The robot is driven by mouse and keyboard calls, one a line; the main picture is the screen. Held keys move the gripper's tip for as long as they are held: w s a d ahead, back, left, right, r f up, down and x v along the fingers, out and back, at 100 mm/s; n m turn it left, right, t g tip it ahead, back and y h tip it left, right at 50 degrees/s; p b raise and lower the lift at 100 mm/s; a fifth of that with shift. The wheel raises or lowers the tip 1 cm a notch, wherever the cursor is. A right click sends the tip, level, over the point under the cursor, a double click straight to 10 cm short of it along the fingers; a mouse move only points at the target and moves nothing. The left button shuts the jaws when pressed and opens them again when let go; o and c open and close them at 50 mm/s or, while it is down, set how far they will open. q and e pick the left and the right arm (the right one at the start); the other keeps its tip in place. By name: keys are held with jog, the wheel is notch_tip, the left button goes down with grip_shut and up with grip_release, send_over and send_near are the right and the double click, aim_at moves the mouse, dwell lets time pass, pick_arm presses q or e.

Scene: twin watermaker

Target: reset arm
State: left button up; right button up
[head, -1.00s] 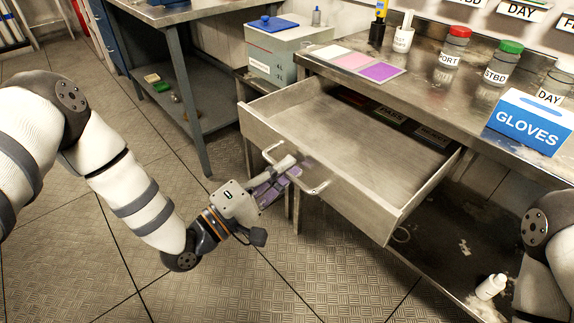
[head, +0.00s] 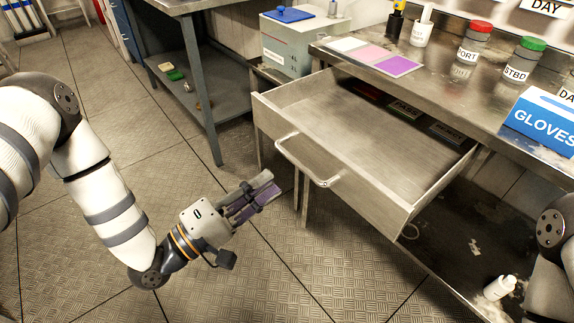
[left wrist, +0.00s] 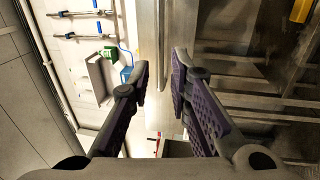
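My left arm comes in from the left in the head view. Its gripper (head: 262,190) is in front of the drawer (head: 350,130), to the left of the drawer's handle (head: 300,162) and apart from it. In the left wrist view the two purple-padded fingers (left wrist: 158,78) stand apart with nothing between them. The drawer is pulled out from under the steel counter. Part of my right arm (head: 552,245) shows at the right edge; its gripper is out of the picture.
On the counter (head: 455,70) stand a red-lidded jar (head: 469,45), a green-lidded jar (head: 523,60), a glove box (head: 545,120) and coloured mats (head: 375,55). A white bottle (head: 499,288) is on the lower shelf. A grey table (head: 205,75) stands behind left. The front floor is clear.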

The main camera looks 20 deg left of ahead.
pick_arm(q)
jog(key=v, duration=0.4)
jog(key=s+d+f+m+g+y+p, duration=0.25)
jog(key=s+f+m+g+y, duration=0.35)
jog(key=s+f+g, duration=0.75)
jog(key=s+a+f+m+g+y, duration=0.1)
jog(key=s+a+m+g+y, duration=0.1)
jog(key=s, duration=0.7)
jog(key=s+a+f+m+g+y, duration=0.1)
jog(key=s+a, duration=0.4)
jog(key=s, duration=0.5)
jog(key=m+g+y, duration=0.1)
jog(key=g+y, duration=0.1)
jog(key=shift+a+f+y+p, duration=0.15)
jog(key=shift+f+y+p, duration=0.15)
jog(key=shift+f+y, duration=0.1)
pick_arm(e)
jog(key=shift+t, duration=0.8)
jog(key=w+r, duration=0.3)
jog(key=r, duration=0.1)
jog(key=shift+w, duration=0.4)
